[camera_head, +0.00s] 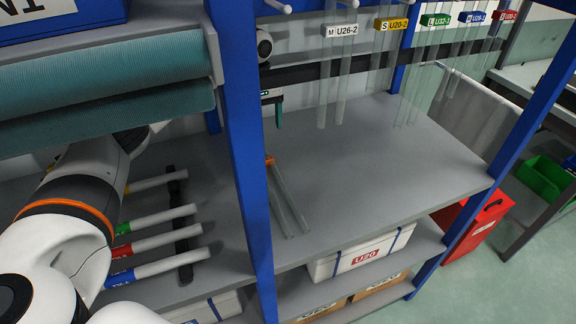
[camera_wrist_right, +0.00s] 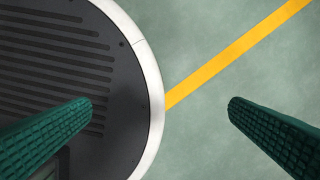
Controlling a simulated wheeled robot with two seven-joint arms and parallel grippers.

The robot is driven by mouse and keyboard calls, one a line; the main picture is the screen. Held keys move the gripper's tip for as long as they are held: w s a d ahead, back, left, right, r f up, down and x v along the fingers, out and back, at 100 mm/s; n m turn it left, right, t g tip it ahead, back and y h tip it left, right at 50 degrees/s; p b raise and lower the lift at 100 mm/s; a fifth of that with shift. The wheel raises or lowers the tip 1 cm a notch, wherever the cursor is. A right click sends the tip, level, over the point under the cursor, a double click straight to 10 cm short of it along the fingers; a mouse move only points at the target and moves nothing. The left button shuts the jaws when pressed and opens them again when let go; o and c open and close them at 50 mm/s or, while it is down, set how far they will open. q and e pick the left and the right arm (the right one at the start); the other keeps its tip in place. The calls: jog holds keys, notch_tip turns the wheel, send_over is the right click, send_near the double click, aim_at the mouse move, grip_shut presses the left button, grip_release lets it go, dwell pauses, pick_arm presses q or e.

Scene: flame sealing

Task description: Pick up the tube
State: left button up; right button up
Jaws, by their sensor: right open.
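Several clear tubes hang in a row at the back of the shelf, including one pair (camera_head: 342,85) under a white U26-2 label. Two clear tubes (camera_head: 288,200) lie side by side on the grey shelf, one with an orange end; the blue post partly hides them. I cannot tell which tube is meant. My left gripper (camera_head: 278,115) is behind the blue post, above the shelf, with one teal finger showing; the rest is hidden. My right gripper (camera_wrist_right: 161,104) is open and empty above the floor in the right wrist view, apart from any tube.
A blue post (camera_head: 246,160) stands in front of the shelf (camera_head: 390,150). White rods with coloured ends lie at the left on a black holder (camera_head: 180,225). A white U20 box (camera_head: 362,252) sits below, and a red bin (camera_head: 480,225) stands at the right. The shelf's middle is clear.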

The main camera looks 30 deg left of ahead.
pick_arm(q)
jog(key=f+b, duration=0.3)
jog(key=shift+s+f, duration=0.1)
jog(key=shift+s, duration=0.15)
notch_tip(320, 180, down, 3)
jog(key=b, duration=0.2)
jog(key=shift+w+b, duration=0.1)
jog(key=shift+b, duration=0.2)
jog(key=shift+f+b, duration=0.35)
jog(key=shift+b, duration=0.05)
notch_tip(320, 180, down, 5)
jog(key=b, duration=0.4)
jog(key=shift+d+r, duration=0.15)
pick_arm(e)
notch_tip(320, 180, down, 11)
jog(key=shift+s+r, duration=0.15)
jog(key=shift+s, duration=0.3)
pick_arm(q)
jog(key=shift+r, duration=0.1)
jog(key=c, duration=1.1)
